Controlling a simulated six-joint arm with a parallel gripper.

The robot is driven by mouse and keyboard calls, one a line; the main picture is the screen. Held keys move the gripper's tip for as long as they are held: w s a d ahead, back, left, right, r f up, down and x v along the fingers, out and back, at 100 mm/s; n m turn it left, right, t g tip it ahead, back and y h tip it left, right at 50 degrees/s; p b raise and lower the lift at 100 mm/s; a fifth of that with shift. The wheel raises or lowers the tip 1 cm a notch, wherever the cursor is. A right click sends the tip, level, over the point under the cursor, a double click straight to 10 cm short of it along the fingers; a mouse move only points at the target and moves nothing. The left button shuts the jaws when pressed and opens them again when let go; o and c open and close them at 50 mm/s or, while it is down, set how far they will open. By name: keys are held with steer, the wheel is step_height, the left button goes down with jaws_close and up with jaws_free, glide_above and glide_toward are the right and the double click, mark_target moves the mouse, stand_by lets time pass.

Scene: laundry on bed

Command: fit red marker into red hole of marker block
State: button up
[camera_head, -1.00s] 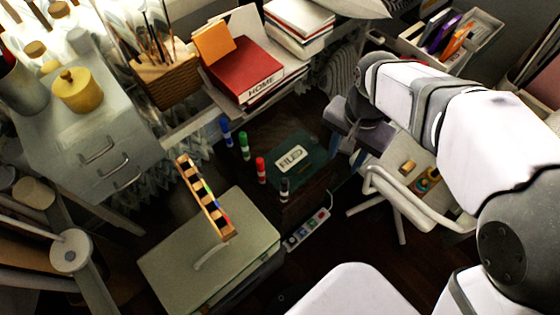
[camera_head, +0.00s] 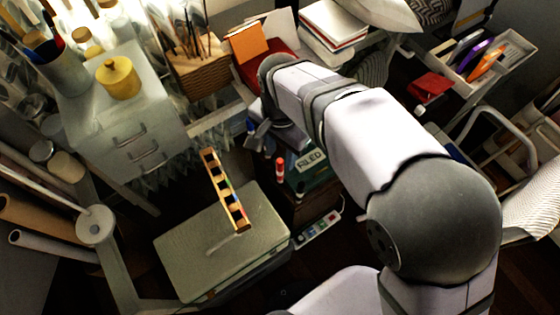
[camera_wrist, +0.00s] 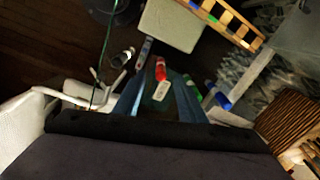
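The red marker (camera_head: 280,168) stands upright, with its upper part showing, beside the dark green box labelled FILED (camera_head: 310,160). In the wrist view the red marker (camera_wrist: 160,68) shows between and beyond the fingertips. My gripper (camera_head: 257,140) is open and empty, to the left of and above the red marker in the head view; its fingers also show in the wrist view (camera_wrist: 161,88). I cannot tell that it touches anything.
A power strip (camera_head: 318,229) lies to the right of the case. A grey drawer cabinet (camera_head: 120,130) stands at the left.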

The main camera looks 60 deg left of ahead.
mark_target(280, 161)
steer(key=shift+f+p, duration=1.05)
steer(key=shift+f, duration=1.6)
jaws_close()
